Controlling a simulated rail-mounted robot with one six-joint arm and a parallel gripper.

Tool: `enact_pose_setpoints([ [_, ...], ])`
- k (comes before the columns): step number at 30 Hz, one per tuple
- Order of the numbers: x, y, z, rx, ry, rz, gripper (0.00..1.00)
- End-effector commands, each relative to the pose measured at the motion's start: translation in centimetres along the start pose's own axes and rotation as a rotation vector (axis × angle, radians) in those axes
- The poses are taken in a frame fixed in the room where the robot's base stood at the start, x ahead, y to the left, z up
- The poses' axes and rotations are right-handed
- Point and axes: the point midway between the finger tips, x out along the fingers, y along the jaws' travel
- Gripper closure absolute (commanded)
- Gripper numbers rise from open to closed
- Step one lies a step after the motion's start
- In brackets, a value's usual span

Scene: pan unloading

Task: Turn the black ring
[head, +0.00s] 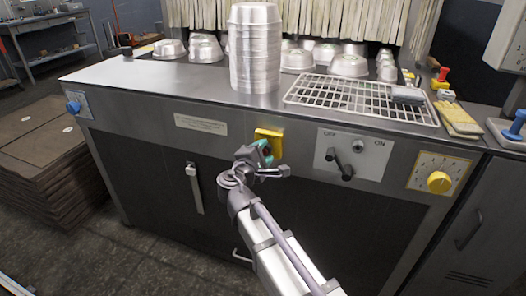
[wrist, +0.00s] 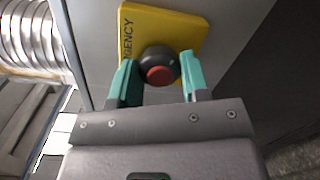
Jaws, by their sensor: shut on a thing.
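In the wrist view, the black ring (wrist: 153,54) surrounds a red button (wrist: 160,76) on a yellow plate (wrist: 186,22), where the letters "GENCY" can be read. My gripper (wrist: 158,66) has one teal finger on each side of the black ring and is shut on it. In the head view, the yellow plate (head: 267,133) is on the machine's front panel. My gripper (head: 266,151) is right in front of it there and hides the ring.
To the right on the panel are a black OFF/ON switch (head: 346,172) and a yellow knob (head: 439,182). A tall stack of metal pans (head: 255,50) stands above the plate, beside a wire rack (head: 350,97). A door handle (head: 194,185) sticks out on the left.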

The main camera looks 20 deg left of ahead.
Motion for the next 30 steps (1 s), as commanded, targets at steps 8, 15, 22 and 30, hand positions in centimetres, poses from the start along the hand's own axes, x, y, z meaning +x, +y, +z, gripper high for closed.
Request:
enact_pose_setpoints([
  [8,0.01,0.15,0.03,0.196,0.016,-0.014,0.81],
  [15,0.02,0.14,0.04,0.302,0.024,-0.022,0.82],
  [22,0.02,0.14,0.03,0.337,0.027,-0.024,0.82],
  [30,0.02,0.14,0.02,0.339,0.028,-0.024,0.82],
])
